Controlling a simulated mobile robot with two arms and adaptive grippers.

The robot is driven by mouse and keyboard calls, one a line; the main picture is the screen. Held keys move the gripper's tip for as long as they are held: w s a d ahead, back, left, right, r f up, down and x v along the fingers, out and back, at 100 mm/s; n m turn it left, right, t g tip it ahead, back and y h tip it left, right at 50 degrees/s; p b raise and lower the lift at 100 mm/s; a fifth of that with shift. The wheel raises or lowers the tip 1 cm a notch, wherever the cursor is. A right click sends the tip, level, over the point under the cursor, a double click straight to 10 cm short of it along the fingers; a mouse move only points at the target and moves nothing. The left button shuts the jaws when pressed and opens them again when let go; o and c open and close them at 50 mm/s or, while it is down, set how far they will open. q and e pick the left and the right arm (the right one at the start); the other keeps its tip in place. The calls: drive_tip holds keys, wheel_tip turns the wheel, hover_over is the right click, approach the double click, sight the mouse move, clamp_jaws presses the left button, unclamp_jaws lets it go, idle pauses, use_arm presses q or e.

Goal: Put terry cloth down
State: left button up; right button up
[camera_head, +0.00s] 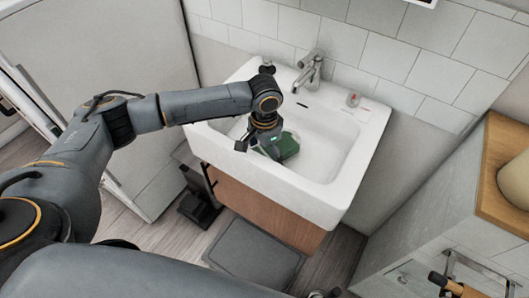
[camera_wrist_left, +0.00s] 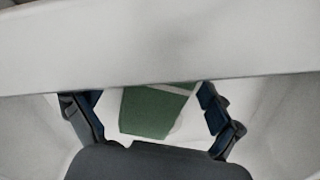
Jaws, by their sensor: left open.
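The green terry cloth (camera_head: 286,146) lies in the basin of the white sink (camera_head: 333,165). In the left wrist view the cloth (camera_wrist_left: 152,112) is a flat green piece with a pale stripe, seen between the fingers. My left gripper (camera_head: 259,146) is over the left part of the basin, beside and partly in front of the cloth. Its fingers (camera_wrist_left: 155,118) are spread apart on either side of the cloth and do not grip it. Part of the cloth is hidden behind the gripper. My right gripper is not in view.
A chrome faucet (camera_head: 309,72) stands at the sink's back edge, with a small item (camera_head: 352,100) to its right. A wooden cabinet front (camera_head: 262,205) is below the sink. A grey mat (camera_head: 254,252) and a dark bin (camera_head: 199,207) are on the floor.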

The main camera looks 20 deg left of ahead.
use_arm(q)
drive_tip(key=shift+r, duration=0.15)
wheel_tip(320, 180, up, 12)
idle(0.4)
drive_tip(key=shift+s, duration=0.1)
idle(0.4)
